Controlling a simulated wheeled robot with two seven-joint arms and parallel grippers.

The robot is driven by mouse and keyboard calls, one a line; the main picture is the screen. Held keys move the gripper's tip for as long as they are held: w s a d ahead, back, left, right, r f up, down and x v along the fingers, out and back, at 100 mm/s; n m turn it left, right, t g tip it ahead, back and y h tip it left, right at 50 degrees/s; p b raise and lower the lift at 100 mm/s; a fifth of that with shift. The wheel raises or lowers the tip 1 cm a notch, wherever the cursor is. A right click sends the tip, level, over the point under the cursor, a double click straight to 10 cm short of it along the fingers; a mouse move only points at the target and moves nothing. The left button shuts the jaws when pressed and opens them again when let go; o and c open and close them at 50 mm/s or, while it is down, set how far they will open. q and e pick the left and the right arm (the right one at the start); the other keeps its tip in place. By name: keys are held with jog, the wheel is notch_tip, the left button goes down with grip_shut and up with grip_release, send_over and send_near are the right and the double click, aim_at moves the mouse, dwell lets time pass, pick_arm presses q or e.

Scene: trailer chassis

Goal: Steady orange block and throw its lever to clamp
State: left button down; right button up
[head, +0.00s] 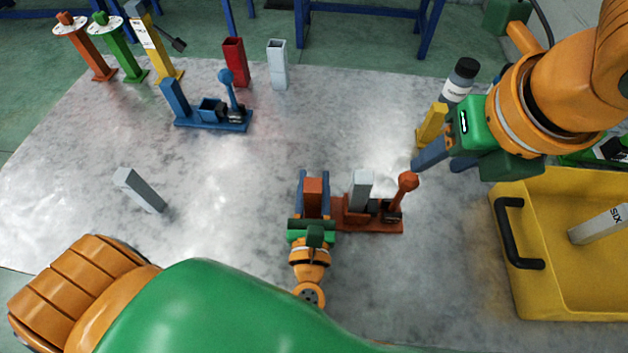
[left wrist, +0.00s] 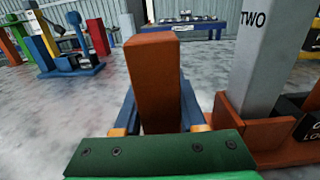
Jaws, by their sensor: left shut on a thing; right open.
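The orange block (head: 384,220) is a low base with an upright orange post (head: 313,192) at its left end. A lever with an orange ball knob (head: 408,181) stands up at its right end. A grey bar (head: 361,186) stands upright in the middle; in the left wrist view the bar (left wrist: 262,60) reads "TWO". My left gripper (head: 313,196) is shut on the orange post, which stands between its blue fingers in the left wrist view (left wrist: 155,85). My right gripper (head: 438,160) is open and empty, above and to the right of the lever knob.
A blue clamp block (head: 210,118) with its own lever stands behind left. A yellow tray (head: 510,275) with a grey bar "SIX" is at right. A yellow post (head: 432,125) and a bottle (head: 460,82) are near my right gripper.

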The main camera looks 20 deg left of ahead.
dwell(0.4)
grip_shut()
jog(key=w+a+r+m+g+h, duration=0.1)
jog(key=a+m, duration=0.5)
jog(key=m, duration=1)
jog(key=shift+r+m+g+h, duration=0.2)
jog(key=shift+m+g+h, duration=0.2)
jog(key=shift+g+h, duration=0.55)
